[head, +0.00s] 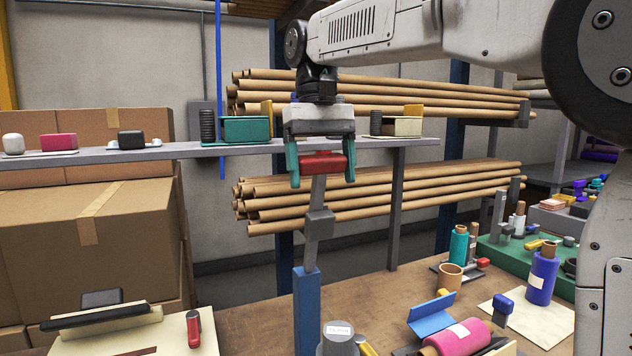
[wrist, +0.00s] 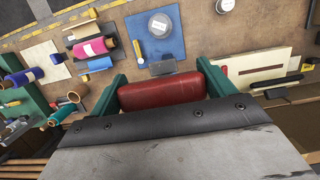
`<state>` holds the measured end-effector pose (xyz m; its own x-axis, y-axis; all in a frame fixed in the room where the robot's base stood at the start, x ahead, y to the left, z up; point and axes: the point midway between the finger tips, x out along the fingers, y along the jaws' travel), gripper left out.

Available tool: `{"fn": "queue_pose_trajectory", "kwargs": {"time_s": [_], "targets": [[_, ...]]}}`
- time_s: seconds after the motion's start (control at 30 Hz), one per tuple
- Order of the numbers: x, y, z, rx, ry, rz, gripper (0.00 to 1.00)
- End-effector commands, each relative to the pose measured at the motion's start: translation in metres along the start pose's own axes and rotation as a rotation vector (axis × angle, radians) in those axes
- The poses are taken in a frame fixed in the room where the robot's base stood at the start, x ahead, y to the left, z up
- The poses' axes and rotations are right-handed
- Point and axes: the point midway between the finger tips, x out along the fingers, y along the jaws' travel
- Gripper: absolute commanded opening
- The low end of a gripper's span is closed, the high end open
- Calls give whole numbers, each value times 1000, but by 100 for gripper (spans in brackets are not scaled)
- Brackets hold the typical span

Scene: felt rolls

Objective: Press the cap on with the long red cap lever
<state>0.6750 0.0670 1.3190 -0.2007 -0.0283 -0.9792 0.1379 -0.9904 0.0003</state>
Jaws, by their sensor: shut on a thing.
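The long cap lever (head: 317,192) is a grey bar with a red handle (head: 323,164), rising steeply from a blue post (head: 306,312). My gripper (head: 321,170) points down, its two green fingers shut on the red handle from both sides. In the wrist view the red handle (wrist: 160,92) fills the space between the fingers. A grey round piece with a white label (head: 337,339), perhaps the cap, is below and right of the post. It also shows over a blue plate (wrist: 173,52) in the wrist view. Whether it is seated on anything is hidden.
A shelf (head: 270,146) with small boxes runs behind my gripper. On the bench, a pink roll (head: 458,338), a purple roll (head: 541,276) and a teal roll (head: 458,245) are at right. A cream block with a small red handle (head: 193,328) is at left.

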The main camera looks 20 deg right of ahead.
Motion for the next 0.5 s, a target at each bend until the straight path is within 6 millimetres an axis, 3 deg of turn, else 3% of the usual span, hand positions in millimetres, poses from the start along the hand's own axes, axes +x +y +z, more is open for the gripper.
{"fn": "queue_pose_trajectory", "kwargs": {"time_s": [0.5], "targets": [[-6, 13, -9, 20, -49, -6, 41]]}}
